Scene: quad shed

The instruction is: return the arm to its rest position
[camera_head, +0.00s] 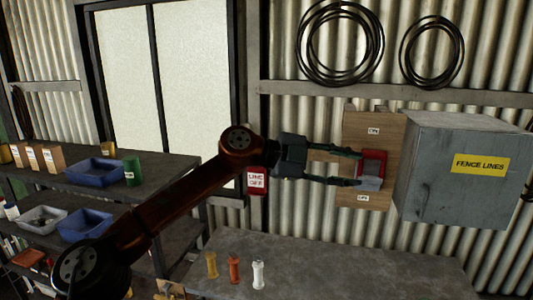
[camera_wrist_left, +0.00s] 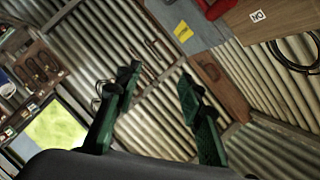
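My left gripper (camera_head: 355,167) reaches in from the left in front of a wooden board (camera_head: 354,130) on the corrugated wall. Its two green fingers are apart. In the left wrist view the gripper (camera_wrist_left: 158,85) is open with nothing between its fingers. A red switch part (camera_head: 374,160) with a grey lower piece (camera_head: 369,184) sits on the board, close to the fingertips in the head view. In the left wrist view the red part (camera_wrist_left: 217,8) is at the top edge, clear of the fingers. My right gripper is not in view.
A grey box (camera_head: 450,205) labelled FENCE LINES is right of the board. A red LINE OFF tag (camera_head: 256,181) shows beside my arm. Below, a grey bench (camera_head: 330,262) holds an orange (camera_head: 234,270), a yellow (camera_head: 211,265) and a white (camera_head: 258,275) spool-like piece. Shelves with blue bins (camera_head: 95,172) stand left.

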